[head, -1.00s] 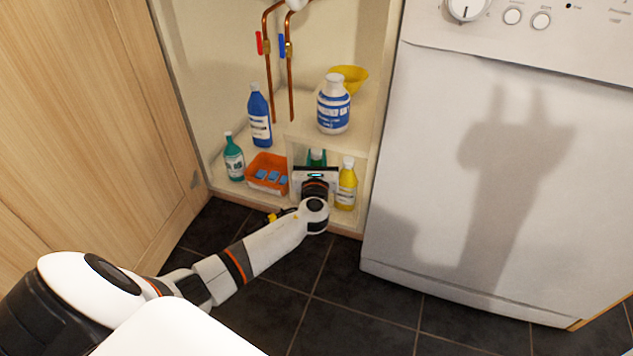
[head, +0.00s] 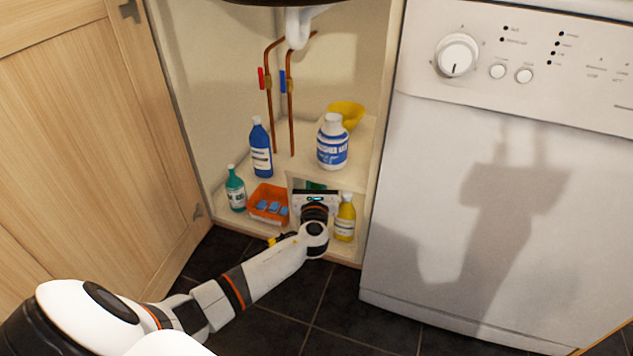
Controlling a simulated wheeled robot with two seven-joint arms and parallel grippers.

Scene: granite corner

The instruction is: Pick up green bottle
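A green item (head: 316,186), perhaps a bottle, stands in the lower right compartment of the cabinet, mostly hidden behind my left gripper (head: 316,193). That gripper reaches into the compartment directly in front of it. Its fingers are hidden by its own body, so I cannot tell whether they are open, shut or touching the green item. Another bottle, teal-green with a pale label (head: 236,189), stands upright at the left of the cabinet floor, apart from the gripper. My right gripper is not in view.
A yellow bottle (head: 345,218) stands close to the gripper's right. An orange tray with blue blocks (head: 256,207) is at its left. A blue bottle (head: 260,150), a white-and-blue container (head: 332,152) and a yellow bowl (head: 350,113) stand higher. A wooden door (head: 90,150) and a white appliance (head: 480,200) flank the opening.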

